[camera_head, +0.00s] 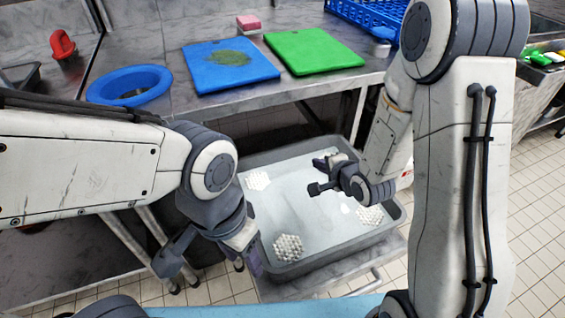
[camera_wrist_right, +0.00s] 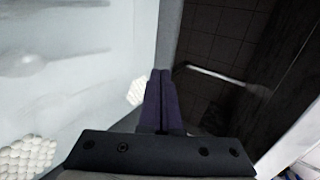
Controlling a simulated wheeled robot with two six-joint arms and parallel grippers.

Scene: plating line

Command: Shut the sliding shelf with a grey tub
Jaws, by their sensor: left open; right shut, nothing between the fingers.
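A grey tub (camera_head: 334,248) with a pale inside and white bumpy patches stands on the sliding shelf (camera_head: 388,272), which sticks out from under the steel counter. My left gripper (camera_head: 212,264) is open and empty at the tub's near left side, its fingers pointing down. My right gripper (camera_head: 328,178) appears over the tub's inside in the head view. In the right wrist view its fingers (camera_wrist_right: 160,74) are shut with nothing between them, near the tub wall (camera_wrist_right: 169,32). I cannot tell whether either gripper touches the tub.
The counter (camera_head: 212,110) above holds a blue ring-shaped dish (camera_head: 101,93), a blue board (camera_head: 204,72), a green board (camera_head: 308,50) and a blue rack (camera_head: 365,14). Counter legs stand near the shelf. Tiled floor (camera_head: 533,215) is clear on the right.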

